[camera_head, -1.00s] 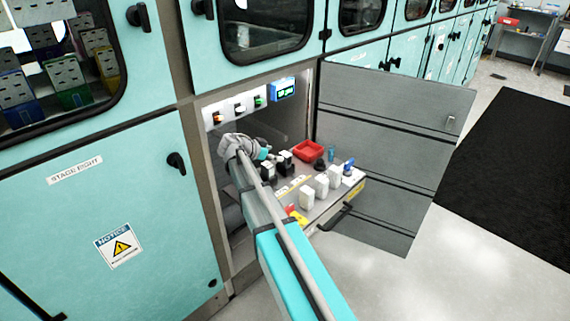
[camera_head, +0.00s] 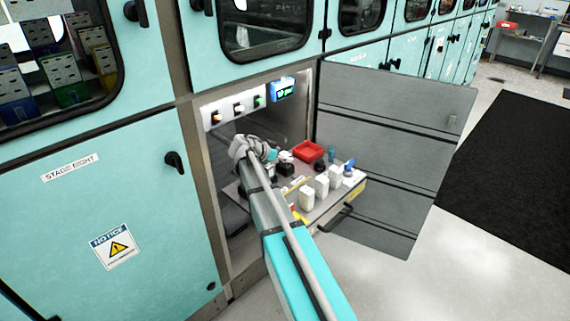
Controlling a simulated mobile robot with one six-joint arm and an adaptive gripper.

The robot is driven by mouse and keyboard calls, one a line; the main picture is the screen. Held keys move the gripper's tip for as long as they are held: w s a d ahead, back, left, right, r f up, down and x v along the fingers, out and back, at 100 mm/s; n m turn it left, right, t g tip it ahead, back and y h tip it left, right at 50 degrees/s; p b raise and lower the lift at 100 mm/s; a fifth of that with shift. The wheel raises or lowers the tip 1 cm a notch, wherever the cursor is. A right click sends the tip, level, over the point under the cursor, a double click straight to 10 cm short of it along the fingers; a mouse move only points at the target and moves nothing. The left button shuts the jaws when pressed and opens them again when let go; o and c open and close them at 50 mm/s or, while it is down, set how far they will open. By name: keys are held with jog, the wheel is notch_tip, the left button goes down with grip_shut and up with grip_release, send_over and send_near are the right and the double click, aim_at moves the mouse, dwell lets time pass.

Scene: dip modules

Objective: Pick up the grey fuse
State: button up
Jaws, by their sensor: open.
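My gripper (camera_head: 281,160) is at the end of my arm, over the rear left part of the pulled-out drawer (camera_head: 322,213) in the open cabinet bay. It is open, but small and partly hidden by my wrist, and its fingertips are hard to make out. Pale grey-white upright blocks stand in a slanting row on the drawer: a front one (camera_head: 307,199), a middle one (camera_head: 321,187) and a rear one (camera_head: 335,176). They are right of and nearer than my gripper, apart from it. I cannot tell which piece is the grey fuse; my arm hides the drawer's left part.
A red tray (camera_head: 308,151) lies at the drawer's back, with small dark and blue parts (camera_head: 348,165) to its right. An open grey door (camera_head: 385,150) bounds the right side. The floor in front is clear.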

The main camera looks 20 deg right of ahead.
jog(key=c, duration=1.2)
jog(key=shift+r, duration=0.15)
jog(key=shift+c, duration=0.3)
notch_tip(320, 180, up, 3)
jog(key=p, duration=0.2)
jog(key=shift+d+f+p, duration=0.1)
jog(key=shift+f+p, duration=0.1)
jog(key=shift+p, duration=0.2)
jog(key=s+r+p, duration=0.1)
jog(key=r+p, duration=0.1)
jog(key=s+r+p, duration=0.2)
jog(key=s+d+r+p, duration=0.1)
jog(key=s+r+p, duration=0.1)
jog(key=shift+r+p, duration=0.25)
jog(key=shift+p, duration=0.05)
jog(key=shift+c, duration=0.6)
jog(key=s+d+r+p, duration=0.2)
jog(key=s+r+p, duration=0.1)
jog(key=s, duration=0.5)
jog(key=shift+s+d+r+p, duration=0.25)
jog(key=shift+s+r+p, duration=0.05)
jog(key=shift+r, duration=0.05)
